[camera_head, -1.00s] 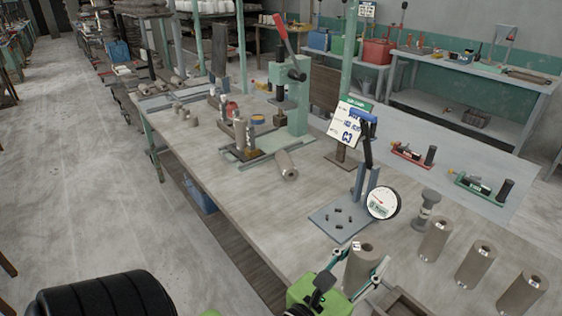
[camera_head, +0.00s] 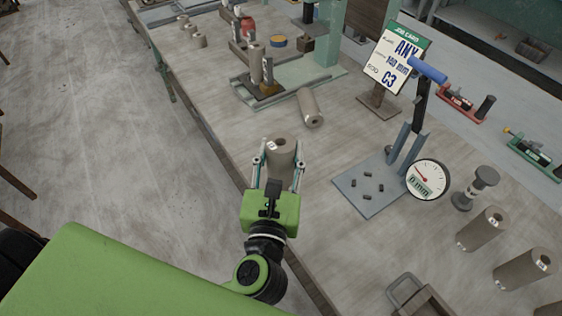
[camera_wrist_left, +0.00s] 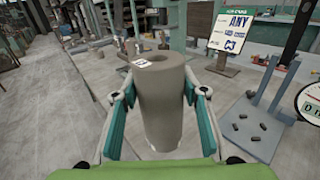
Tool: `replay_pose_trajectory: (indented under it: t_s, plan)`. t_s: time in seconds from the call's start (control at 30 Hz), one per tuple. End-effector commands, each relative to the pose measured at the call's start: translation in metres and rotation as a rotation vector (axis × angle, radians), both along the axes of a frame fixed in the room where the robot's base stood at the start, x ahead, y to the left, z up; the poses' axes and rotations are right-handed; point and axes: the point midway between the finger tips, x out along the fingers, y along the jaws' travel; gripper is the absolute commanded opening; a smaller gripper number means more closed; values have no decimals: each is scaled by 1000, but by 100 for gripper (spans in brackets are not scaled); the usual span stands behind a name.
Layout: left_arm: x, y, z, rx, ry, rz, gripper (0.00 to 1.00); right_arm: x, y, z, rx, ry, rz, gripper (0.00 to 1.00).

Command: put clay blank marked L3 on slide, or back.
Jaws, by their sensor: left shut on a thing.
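My left gripper (camera_head: 278,165) is shut around the sides of an upright grey-brown clay blank (camera_head: 284,150). The blank is a cylinder with a hole in its top and a small white label, too small to read. It also shows between the teal fingers in the left wrist view (camera_wrist_left: 163,110). The blank is held near the table's front edge; its height above the table cannot be told. The railed slide fixture (camera_head: 243,92) lies beyond it, with upright pieces on it. Another blank (camera_head: 310,108) lies on its side beside the fixture. My right gripper is not in view.
A job card (camera_head: 395,58) reading ANY and C3 stands behind a dial gauge (camera_head: 428,180) on a blue-grey plate (camera_head: 350,187). The table (camera_head: 225,125) is bare between the gripper and fixture.

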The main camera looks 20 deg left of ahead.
Motion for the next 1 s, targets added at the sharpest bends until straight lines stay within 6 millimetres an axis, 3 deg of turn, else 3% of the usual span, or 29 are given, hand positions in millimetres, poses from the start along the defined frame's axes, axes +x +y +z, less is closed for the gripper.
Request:
replay_pose_trajectory:
  t_s: [0.17,0.4,0.53,0.7,1.0]
  plan:
    - [10,-7,3,2,-14,33,0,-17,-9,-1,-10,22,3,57]
    - [61,6,-22,4,-16,33,0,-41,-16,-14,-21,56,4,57]
    - [91,14,-36,3,-16,33,0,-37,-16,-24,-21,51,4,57]
    - [110,19,-68,3,-14,31,0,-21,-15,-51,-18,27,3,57]
    - [127,23,-84,1,-12,31,0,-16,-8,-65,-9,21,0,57]
